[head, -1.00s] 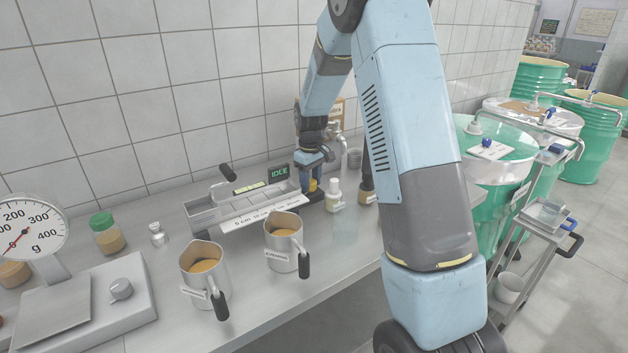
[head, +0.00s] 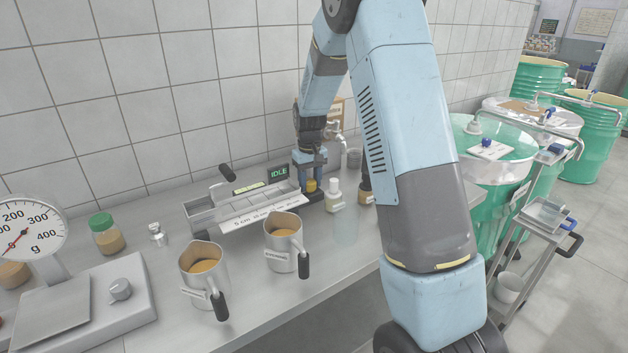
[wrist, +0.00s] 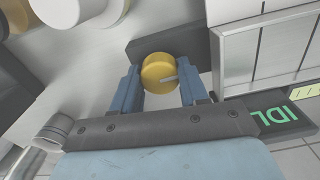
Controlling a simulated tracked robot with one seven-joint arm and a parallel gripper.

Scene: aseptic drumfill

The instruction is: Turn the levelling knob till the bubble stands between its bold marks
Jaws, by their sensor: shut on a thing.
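The levelling knob is a yellow round knob with a pale pointer line, seen in the wrist view (wrist: 159,73) between my fingers. It shows small in the head view (head: 311,186) at the right end of the metal trough instrument (head: 222,214). My gripper (wrist: 158,88) is shut on the knob, with one blue finger on each side; in the head view my gripper (head: 310,178) points down over it. A yellow-green level vial (head: 249,187) lies behind the trough. Its bubble and bold marks are too small to read.
A display reading IDLE (head: 279,173) stands behind the trough. A small white-capped bottle (head: 334,196) is close right of the knob. Two handled cups (head: 286,242) stand in front, and a dial scale (head: 80,300) at left.

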